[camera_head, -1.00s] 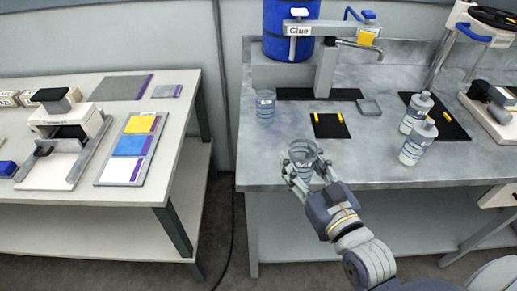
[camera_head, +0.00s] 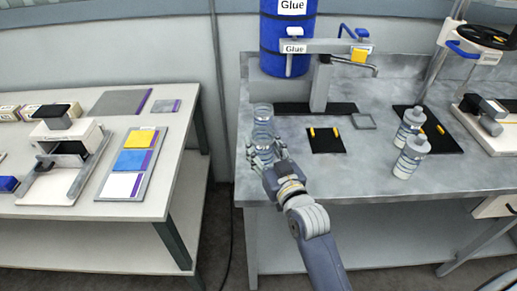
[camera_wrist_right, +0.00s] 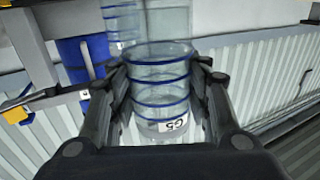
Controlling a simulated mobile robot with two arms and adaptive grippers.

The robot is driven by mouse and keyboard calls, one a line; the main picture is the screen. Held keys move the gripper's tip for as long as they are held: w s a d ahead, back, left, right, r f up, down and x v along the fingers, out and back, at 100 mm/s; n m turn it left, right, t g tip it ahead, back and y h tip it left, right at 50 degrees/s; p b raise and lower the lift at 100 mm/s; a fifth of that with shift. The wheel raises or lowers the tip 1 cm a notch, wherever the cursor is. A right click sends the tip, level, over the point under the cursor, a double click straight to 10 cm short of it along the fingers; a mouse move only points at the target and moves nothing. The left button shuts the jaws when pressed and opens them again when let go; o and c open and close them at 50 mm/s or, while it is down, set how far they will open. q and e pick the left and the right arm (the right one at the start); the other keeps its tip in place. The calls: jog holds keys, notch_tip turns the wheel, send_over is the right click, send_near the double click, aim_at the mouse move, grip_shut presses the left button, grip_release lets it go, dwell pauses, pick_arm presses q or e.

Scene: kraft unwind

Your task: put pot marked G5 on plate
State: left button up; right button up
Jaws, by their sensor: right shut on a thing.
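A clear pot with blue rings and a white G5 label (camera_wrist_right: 160,90) is between the fingers of my right gripper (camera_wrist_right: 165,100), which is shut on it. In the head view my right gripper (camera_head: 263,158) holds this pot (camera_head: 262,136) near the left end of the metal workbench. A second clear ringed pot (camera_head: 263,112) stands just behind it, partly overlapped; it also shows in the wrist view (camera_wrist_right: 120,25). A small grey square plate (camera_head: 363,121) lies right of the tap stand. Whether the held pot touches the bench is unclear. My left gripper is out of view.
A black mat with yellow strips (camera_head: 327,141) lies right of my gripper. Two bottles (camera_head: 411,157) stand farther right. The glue stand (camera_head: 322,85) rises behind. A white table (camera_head: 90,225) with coloured cards (camera_head: 133,160) is at left, across a gap.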

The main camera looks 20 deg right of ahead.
aim_at(259, 153)
jog(key=shift+w+a, duration=0.1)
jog(key=shift+w, duration=0.2)
jog(key=shift+w+a+f+p, duration=0.15)
jog(key=shift+w+f+p, duration=0.2)
jog(key=shift+f, duration=0.25)
jog(key=shift+w+a+f+p, duration=0.1)
jog(key=shift+w+f+p, duration=0.15)
jog(key=shift+w+f, duration=0.25)
jog(key=shift+s+d+f, duration=0.1)
jog(key=shift+s+f, duration=0.05)
jog(key=shift+f, duration=0.35)
jog(key=shift+f, duration=0.1)
jog(key=shift+f, duration=0.15)
jog(key=o, duration=1.1)
